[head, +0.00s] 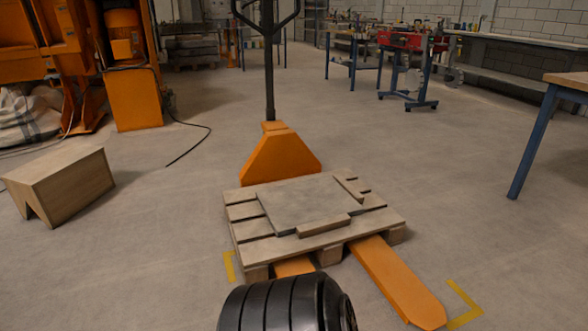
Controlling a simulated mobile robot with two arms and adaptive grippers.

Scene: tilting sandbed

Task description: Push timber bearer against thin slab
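A thin grey slab (300,203) lies flat on a wooden pallet (245,228). A short timber bearer (323,225) lies along the slab's front edge toward the right; it looks close against it, but I cannot tell whether they touch. Another short timber piece (350,187) lies by the slab's right side near the back. Neither of my grippers shows in the head view. A black ribbed arm part at the bottom edge is apart from the slab and timbers in the picture and shows no fingers.
The pallet rests over the forks (397,280) of an orange pallet jack (281,155), its handle standing behind. Yellow corner marks (463,305) are on the floor. A wooden box (62,183) stands at left, a workbench (540,125) at right. Floor around the pallet is mostly clear.

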